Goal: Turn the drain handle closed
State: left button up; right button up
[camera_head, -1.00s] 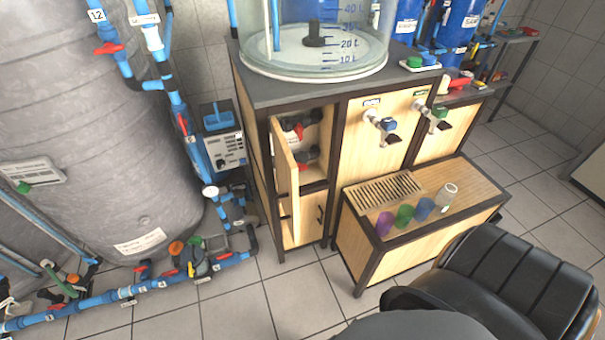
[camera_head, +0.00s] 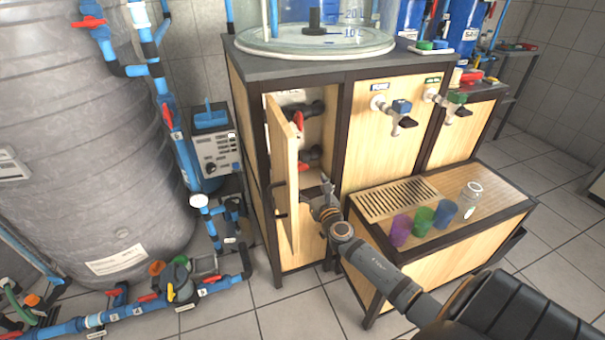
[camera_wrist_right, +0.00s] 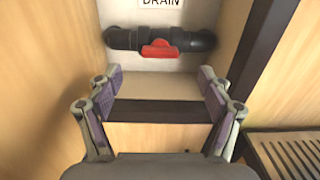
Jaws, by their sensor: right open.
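The drain handle (camera_wrist_right: 159,49) is a small red lever on a black pipe, under a white DRAIN label (camera_wrist_right: 161,2), in the right wrist view. It appears to lie roughly along the pipe. In the head view a lower red handle (camera_head: 303,167) and an upper red handle (camera_head: 300,122) show inside the open cabinet; the door partly hides them. My right gripper (camera_head: 325,188) is at the cabinet opening, below the handles. In the right wrist view its fingers (camera_wrist_right: 160,85) are spread, empty and apart from the drain handle. My left gripper is out of view.
The cabinet door (camera_head: 283,170) stands open left of my right gripper. A dark shelf edge (camera_wrist_right: 158,111) lies below the drain handle. A low wooden bench (camera_head: 450,262) with several cups and a slatted grille (camera_head: 396,197) is to the right.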

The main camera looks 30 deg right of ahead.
aim_at(301, 169)
jog(key=x, duration=0.6)
jog(key=shift+w+f+b, duration=0.1)
jog(key=shift+w+b, duration=0.1)
jog(key=shift+b, duration=0.15)
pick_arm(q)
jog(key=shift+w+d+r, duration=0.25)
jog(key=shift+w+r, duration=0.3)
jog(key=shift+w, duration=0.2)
pick_arm(e)
jog(key=shift+w+d, duration=0.1)
jog(key=shift+w, duration=0.3)
jog(key=c, duration=1.2)
jog(key=shift+o, duration=0.2)
